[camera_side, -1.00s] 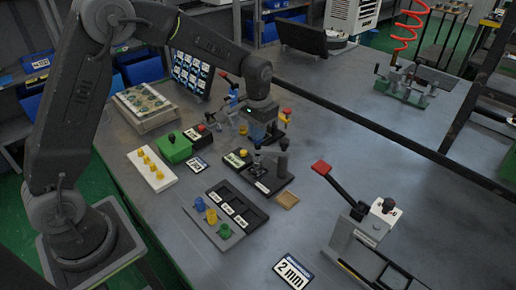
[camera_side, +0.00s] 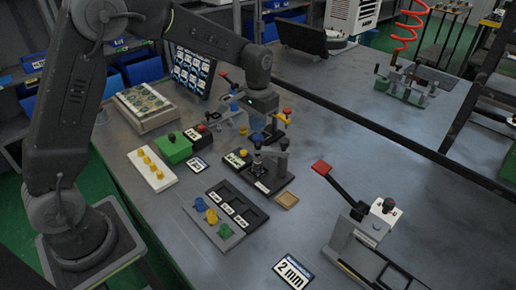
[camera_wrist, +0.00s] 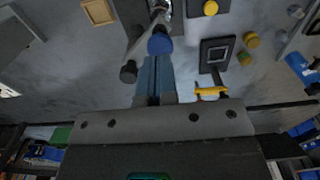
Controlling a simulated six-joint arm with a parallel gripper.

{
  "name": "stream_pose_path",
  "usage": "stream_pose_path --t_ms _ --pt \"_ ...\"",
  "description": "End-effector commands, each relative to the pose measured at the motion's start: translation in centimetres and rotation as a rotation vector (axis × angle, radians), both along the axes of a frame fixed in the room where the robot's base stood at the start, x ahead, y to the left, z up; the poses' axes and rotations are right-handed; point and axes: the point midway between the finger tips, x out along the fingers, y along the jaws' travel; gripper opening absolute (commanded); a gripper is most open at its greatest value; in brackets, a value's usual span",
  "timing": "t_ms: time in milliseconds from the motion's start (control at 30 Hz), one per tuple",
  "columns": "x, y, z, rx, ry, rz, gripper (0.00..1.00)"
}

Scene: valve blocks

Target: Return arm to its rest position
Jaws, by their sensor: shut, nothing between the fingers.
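My gripper (camera_side: 258,130) hangs from the arm over the middle of the workbench (camera_side: 330,140), among the fixtures. In the wrist view, the two bluish fingers (camera_wrist: 155,78) lie side by side with no gap. Nothing is held between them. A blue round knob (camera_wrist: 160,43) shows just beyond the fingertips in that view; I cannot tell how far below them it is. The exact height of the fingertips above the bench is hard to judge.
A black fixture with a clamp (camera_side: 268,172) stands just in front of my gripper. A green box (camera_side: 174,149) and a white strip with yellow pegs (camera_side: 152,170) lie to the left. A red-handled lever (camera_side: 340,183) rises at the right.

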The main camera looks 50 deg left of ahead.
Motion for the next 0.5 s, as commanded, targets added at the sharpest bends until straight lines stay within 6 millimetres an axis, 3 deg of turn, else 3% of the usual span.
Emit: stream_pose_path --t_ms 133,267,500 --pt "-0.4 -0.1 0.8 0.001 -0.013 0.000 0.00" --pt "-2.4 -0.3 3.7 0.002 -0.061 -0.001 0.00" --pt "-9.5 -1.0 9.9 0.005 -0.195 0.000 0.00"
